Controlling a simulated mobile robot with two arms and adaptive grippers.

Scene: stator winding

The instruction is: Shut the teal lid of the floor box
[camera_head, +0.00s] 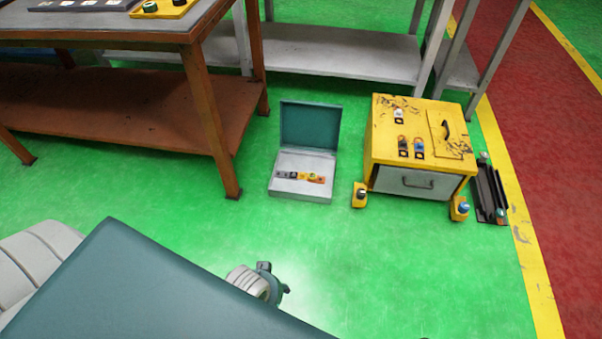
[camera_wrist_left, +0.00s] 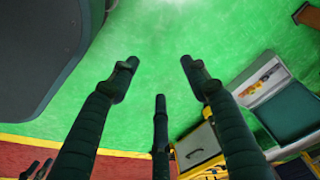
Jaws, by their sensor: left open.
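The floor box (camera_head: 301,197) is a light grey case on the green floor, with several small coloured parts in a row inside. Its teal lid (camera_head: 311,125) stands up, open, along the far edge. In the left wrist view the box (camera_wrist_left: 258,92) and its teal lid (camera_wrist_left: 290,113) lie at the right, beyond the fingers. My left gripper (camera_head: 277,284) shows low in the head view, in front of the box and apart from it, partly behind my own body. In the left wrist view its fingers (camera_wrist_left: 160,68) are spread with nothing between them. My right gripper is not in view.
A yellow cabinet (camera_head: 397,150) with a grey drawer stands right of the box, with small yellow blocks by its feet. A brown-legged workbench (camera_head: 205,110) is at the left. A grey shelf (camera_head: 340,55) stands behind. The floor before the box is clear.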

